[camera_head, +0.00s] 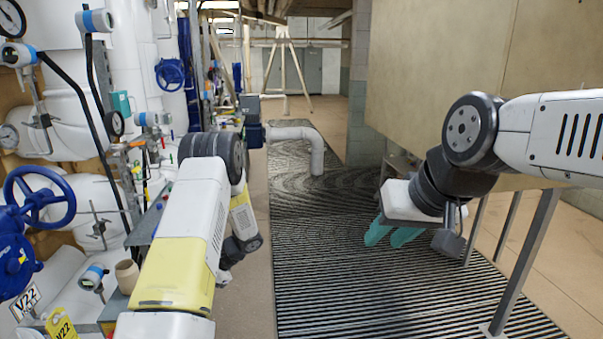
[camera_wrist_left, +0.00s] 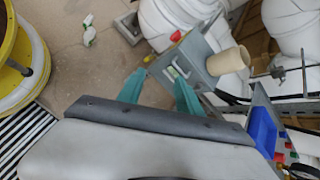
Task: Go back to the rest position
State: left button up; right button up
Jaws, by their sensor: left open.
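My left gripper (camera_wrist_left: 158,93) shows in the left wrist view with its two teal fingers apart and nothing between them. In the head view my left arm reaches forward along the pipes, and its fingers are hidden. My right gripper (camera_head: 383,240) hangs over the ribbed floor mat, its teal fingers pointing down with a narrow gap between them. It appears empty and touches nothing that I can see.
White pipes, gauges and a blue handwheel (camera_head: 40,198) line the left side. A beige cup (camera_head: 127,276) stands near my left arm; it also shows in the left wrist view (camera_wrist_left: 228,62).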

pick_arm(q)
jog(key=s+d+r+n+t+h, duration=0.1)
jog(key=s+d+r+n+h, duration=0.15)
jog(key=r, duration=0.55)
jog(key=s+d+r+n+t+h, duration=0.1)
jog(key=s+d+r, duration=0.2)
jog(key=r, duration=0.5)
jog(key=s+d+r+n+t+h, duration=0.1)
jog(key=s+d+r+n+h, duration=0.15)
jog(key=r, duration=0.55)
jog(key=s+d+r+n+t+h, duration=0.1)
jog(key=s+d+r+t+h, duration=0.1)
jog(key=s+d+r, duration=0.3)
jog(key=s+d+r+n+t+h, duration=0.1)
jog(key=s+d+r+t+h, duration=0.2)
jog(key=s+d+r, duration=0.2)
jog(key=s+r, duration=0.3)
jog(key=s, duration=0.3)
jog(key=shift+d+n+t, duration=0.25)
jog(key=shift+n+t, duration=0.05)
jog(key=shift+s+a+r, duration=0.1)
jog(key=shift+s, duration=0.05)
